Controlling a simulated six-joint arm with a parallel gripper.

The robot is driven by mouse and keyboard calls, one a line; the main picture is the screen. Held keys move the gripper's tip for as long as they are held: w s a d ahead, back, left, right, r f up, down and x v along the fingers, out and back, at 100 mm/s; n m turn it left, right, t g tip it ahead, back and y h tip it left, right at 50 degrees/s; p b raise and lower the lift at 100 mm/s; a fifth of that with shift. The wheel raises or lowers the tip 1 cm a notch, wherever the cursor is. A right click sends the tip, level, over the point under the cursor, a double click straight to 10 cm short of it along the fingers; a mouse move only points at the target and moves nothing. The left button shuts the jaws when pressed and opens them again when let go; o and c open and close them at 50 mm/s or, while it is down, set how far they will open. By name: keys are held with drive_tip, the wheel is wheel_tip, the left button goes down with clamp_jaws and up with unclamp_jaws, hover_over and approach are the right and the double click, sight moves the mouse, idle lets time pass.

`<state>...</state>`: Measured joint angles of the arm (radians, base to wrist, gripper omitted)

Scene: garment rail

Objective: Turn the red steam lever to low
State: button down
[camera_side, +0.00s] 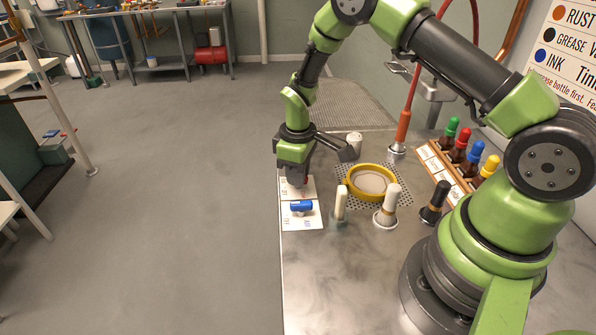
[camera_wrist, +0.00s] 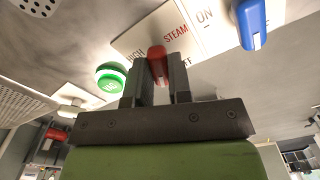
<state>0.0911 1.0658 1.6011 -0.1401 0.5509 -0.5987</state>
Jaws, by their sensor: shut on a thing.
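The red steam lever (camera_wrist: 156,53) shows between my two fingers in the wrist view, at the edge of a white plate (camera_wrist: 150,36) printed HIGH and STEAM. My gripper (camera_wrist: 161,78) is shut on the lever. In the side view my gripper (camera_side: 295,182) is low over the labelled plate (camera_side: 302,222) at the table's left edge and hides most of the lever. The word at the lever's other side is covered by my fingers, so I cannot tell its exact setting.
A blue lever (camera_side: 301,206) sits close by on its ON/OFF plate. A green button (camera_wrist: 111,79) is near my fingers in the wrist view. A yellow ring (camera_side: 370,183), white-topped tools (camera_side: 386,207), a black-topped tool (camera_side: 436,203) and a bottle rack (camera_side: 447,172) stand to the right.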

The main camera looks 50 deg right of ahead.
drive_tip(key=shift+m, duration=1.9)
drive_tip(key=c, duration=1)
unclamp_jaws()
drive_tip(key=shift+c, duration=0.2)
wheel_tip(320, 180, up, 10)
drive_tip(key=shift+r, duration=0.1)
